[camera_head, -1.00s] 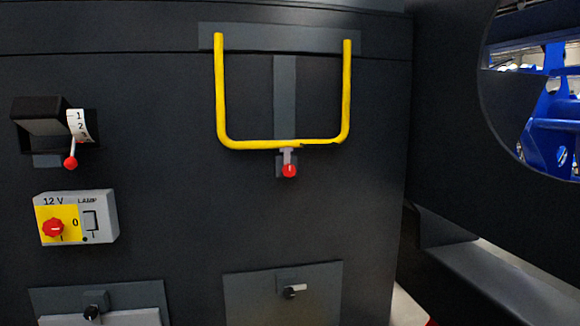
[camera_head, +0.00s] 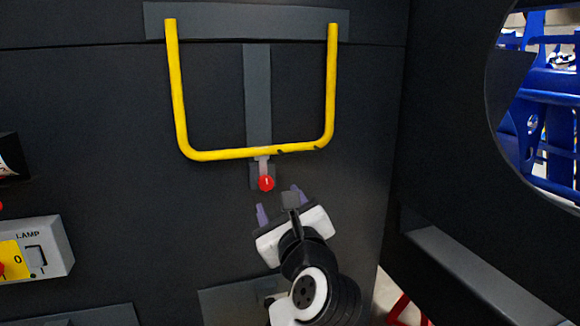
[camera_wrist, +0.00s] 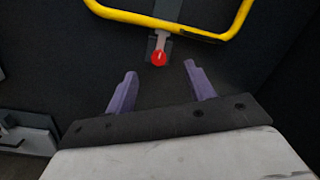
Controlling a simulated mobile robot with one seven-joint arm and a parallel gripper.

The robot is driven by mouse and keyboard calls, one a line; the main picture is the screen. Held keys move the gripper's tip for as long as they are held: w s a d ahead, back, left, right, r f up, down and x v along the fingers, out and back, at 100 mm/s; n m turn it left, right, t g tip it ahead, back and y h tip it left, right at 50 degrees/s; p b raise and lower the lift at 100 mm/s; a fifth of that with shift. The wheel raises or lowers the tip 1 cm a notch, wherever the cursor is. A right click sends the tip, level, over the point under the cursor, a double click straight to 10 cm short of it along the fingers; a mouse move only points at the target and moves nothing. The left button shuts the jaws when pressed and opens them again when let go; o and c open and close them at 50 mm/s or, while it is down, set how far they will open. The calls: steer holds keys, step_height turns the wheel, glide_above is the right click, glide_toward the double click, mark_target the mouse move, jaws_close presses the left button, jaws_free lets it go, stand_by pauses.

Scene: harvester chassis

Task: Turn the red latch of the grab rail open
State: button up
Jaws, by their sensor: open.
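The yellow grab rail (camera_head: 240,154) is a U-shaped bar, hanging down on the dark panel. The red latch (camera_head: 266,183) is a small knob at the end of a grey lever just under the middle of the rail's bottom bar. It also shows in the wrist view (camera_wrist: 158,58), ahead of the fingers and between their lines. My gripper (camera_head: 279,201) is just below the latch, with its two purple fingers spread and nothing between them. In the wrist view, my gripper (camera_wrist: 160,78) is open and apart from the latch.
A grey lamp switch box (camera_head: 38,248) is at the lower left. A grey ledge (camera_head: 480,280) and a round opening (camera_head: 540,100) with blue structure are at the right. The panel around the latch is flat and clear.

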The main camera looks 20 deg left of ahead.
mark_target(266, 184)
steer(key=shift+m+g, duration=0.6)
steer(key=shift+m, duration=0.3)
steer(key=p+x, duration=0.1)
steer(key=x, duration=0.3)
steer(key=f+p+x, duration=0.1)
steer(key=p+x, duration=0.1)
steer(key=x, duration=0.3)
steer(key=f+p+x, duration=0.1)
steer(key=x, duration=0.4)
steer(key=shift+w+d, duration=0.35)
steer(key=shift+d, duration=0.05)
steer(key=c, duration=1)
steer(key=shift+o, duration=0.2)
